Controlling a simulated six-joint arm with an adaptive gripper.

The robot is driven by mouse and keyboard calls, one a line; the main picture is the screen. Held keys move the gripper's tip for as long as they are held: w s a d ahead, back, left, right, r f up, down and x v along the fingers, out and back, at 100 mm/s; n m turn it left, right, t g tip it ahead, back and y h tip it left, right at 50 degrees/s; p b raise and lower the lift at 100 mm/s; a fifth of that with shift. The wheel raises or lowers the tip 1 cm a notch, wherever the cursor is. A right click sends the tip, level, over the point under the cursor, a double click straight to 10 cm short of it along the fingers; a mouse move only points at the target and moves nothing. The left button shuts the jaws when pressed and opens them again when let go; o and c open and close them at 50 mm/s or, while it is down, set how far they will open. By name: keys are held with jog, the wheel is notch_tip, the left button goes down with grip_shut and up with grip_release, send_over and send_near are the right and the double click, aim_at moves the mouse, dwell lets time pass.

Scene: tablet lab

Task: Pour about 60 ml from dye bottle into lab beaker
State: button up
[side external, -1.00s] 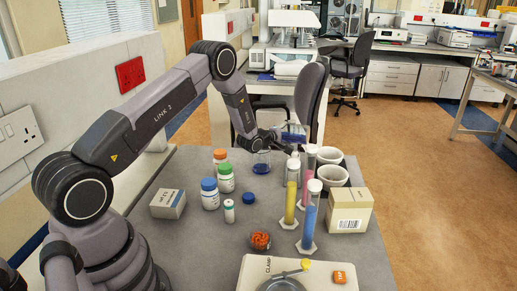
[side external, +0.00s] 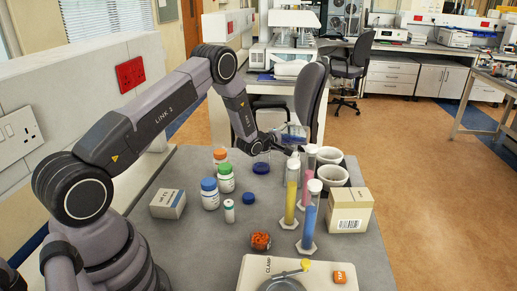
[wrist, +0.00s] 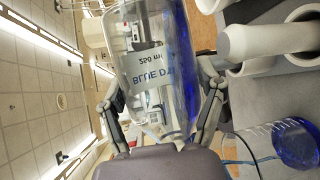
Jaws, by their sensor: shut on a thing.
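The dye bottle (wrist: 152,62) is clear glass with a "BLUE DYE 250 ml" label and fills the middle of the wrist view. It lies tipped far over, with blue liquid along its lower side. My gripper (wrist: 165,110) is shut on it, one finger on each side. In the side view the bottle (side external: 294,139) is held above the far part of the bench, partly hidden by my gripper (side external: 279,143). The lab beaker (side external: 261,167) stands below and to the left with blue liquid in it. It also shows in the wrist view (wrist: 297,143). I cannot clearly make out a stream.
White mortars (side external: 331,175), tall yellow (side external: 291,192) and blue (side external: 309,222) cylinders and a carton (side external: 349,208) stand to the right. Capped bottles (side external: 209,195) and a small box (side external: 167,203) are left.

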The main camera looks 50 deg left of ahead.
jog(key=shift+f, duration=0.15)
dwell(0.3)
jog(key=r, duration=0.1)
jog(key=m, duration=0.1)
jog(key=r, duration=0.1)
jog(key=shift+w+d+r+g, duration=0.15)
jog(key=shift+d+r+g, duration=0.1)
jog(key=shift+r+g, duration=0.1)
jog(key=shift+d+f+m+g+y, duration=0.2)
jog(key=shift+m+g+y, duration=0.35)
jog(key=shift+m, duration=0.35)
jog(key=shift+w+d, duration=0.15)
jog(key=shift+d, duration=0.05)
jog(key=shift+a+r+m+y, duration=0.1)
jog(key=shift+m+y, duration=0.15)
jog(key=shift+m, duration=0.25)
jog(key=shift+g, duration=0.3)
